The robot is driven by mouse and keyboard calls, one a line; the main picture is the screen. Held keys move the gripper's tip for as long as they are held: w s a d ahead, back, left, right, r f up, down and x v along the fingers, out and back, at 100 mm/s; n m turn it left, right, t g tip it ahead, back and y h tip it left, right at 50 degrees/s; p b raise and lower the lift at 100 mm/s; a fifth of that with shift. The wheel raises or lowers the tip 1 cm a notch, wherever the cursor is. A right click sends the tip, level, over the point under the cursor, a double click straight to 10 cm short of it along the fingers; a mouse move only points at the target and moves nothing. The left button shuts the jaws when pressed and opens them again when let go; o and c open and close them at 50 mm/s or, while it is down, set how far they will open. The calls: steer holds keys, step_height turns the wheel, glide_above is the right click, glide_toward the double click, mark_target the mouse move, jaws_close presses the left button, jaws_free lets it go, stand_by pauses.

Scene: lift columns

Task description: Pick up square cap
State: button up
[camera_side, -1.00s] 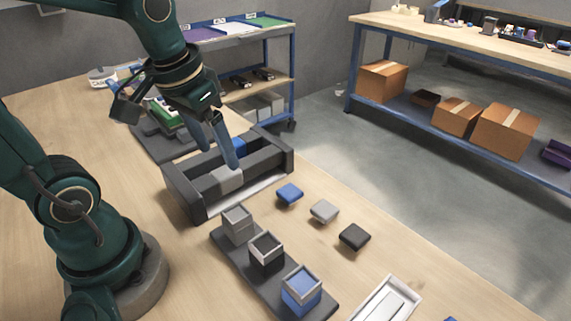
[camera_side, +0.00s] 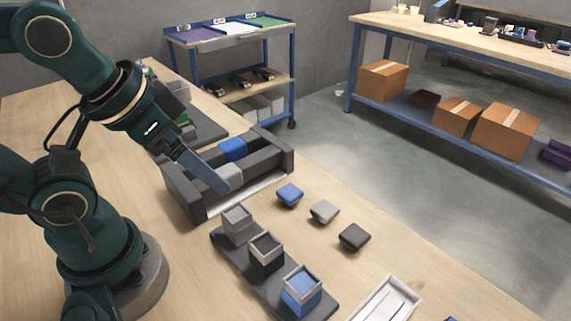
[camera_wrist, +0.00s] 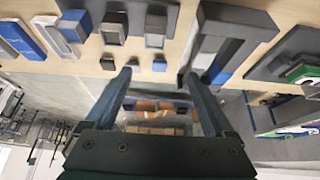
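Three small square caps lie in a row on the table: a blue cap (camera_side: 290,194), a grey cap (camera_side: 324,211) and a black cap (camera_side: 354,237). In the wrist view the small caps (camera_wrist: 132,65) show between and beside the fingertips, beyond them. My gripper (camera_side: 218,188) is tilted, pointing down and right, over the dark holder, left of the caps and apart from them. In the wrist view my gripper (camera_wrist: 158,77) has its two blue fingers wide apart with nothing between them. In the side view one finger partly covers a grey block (camera_side: 234,175).
A dark holder (camera_side: 185,201) holds grey and blue blocks. A dark rail (camera_side: 222,243) carries three square open-topped columns: grey (camera_side: 237,226), black (camera_side: 266,254) and blue (camera_side: 302,291). A white tray (camera_side: 402,288) lies at the front right. Table around the caps is clear.

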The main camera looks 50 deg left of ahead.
steer(key=g, duration=0.6)
glide_above(287, 192)
step_height(287, 192, down, 10)
steer(key=shift+r, duration=0.1)
steer(key=shift+f, duration=2.45)
steer(key=shift+c, duration=0.3)
